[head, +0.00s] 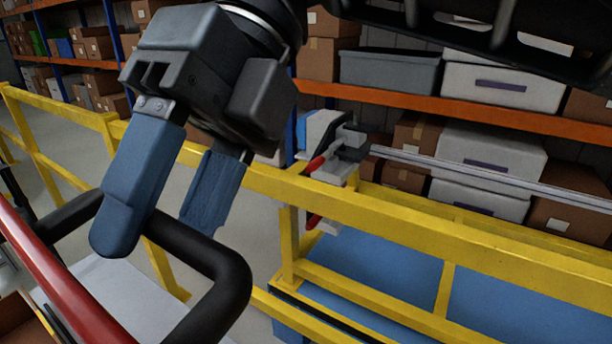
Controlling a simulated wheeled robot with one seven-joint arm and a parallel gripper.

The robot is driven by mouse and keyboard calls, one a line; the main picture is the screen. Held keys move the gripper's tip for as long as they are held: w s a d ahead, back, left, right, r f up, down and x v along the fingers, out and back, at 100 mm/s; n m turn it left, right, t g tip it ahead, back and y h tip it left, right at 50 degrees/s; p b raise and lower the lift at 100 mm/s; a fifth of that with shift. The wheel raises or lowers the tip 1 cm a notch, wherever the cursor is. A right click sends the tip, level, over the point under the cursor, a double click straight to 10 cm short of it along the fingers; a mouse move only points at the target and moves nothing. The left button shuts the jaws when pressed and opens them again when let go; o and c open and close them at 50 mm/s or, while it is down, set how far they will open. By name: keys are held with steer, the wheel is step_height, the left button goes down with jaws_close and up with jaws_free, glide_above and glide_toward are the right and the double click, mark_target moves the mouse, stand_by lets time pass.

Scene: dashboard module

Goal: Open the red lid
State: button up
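No whole red lid can be made out. A glossy red bar (62,275) runs diagonally across the lower left corner; I cannot tell whether it belongs to the lid. A thick black bent tube (232,285), shaped like a handle, lies right of it. My gripper (153,236) has two blue fingers spread apart with nothing clamped between them. The near finger overlaps the black tube in the picture, and the far fingertip ends at the tube's upper edge. I cannot tell whether either finger touches it.
A yellow rail frame (400,215) crosses the view behind the gripper. A clamp with red handles (316,164) sits on it. Blue panels (380,300) lie below. Shelves with boxes and grey bins (388,72) stand behind. A dark slotted structure fills the top right.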

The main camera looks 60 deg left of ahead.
steer(key=shift+r, duration=0.1)
stand_by(0.3)
steer(key=p+v, duration=0.4)
steer(key=v, duration=0.4)
steer(key=shift+p, duration=0.4)
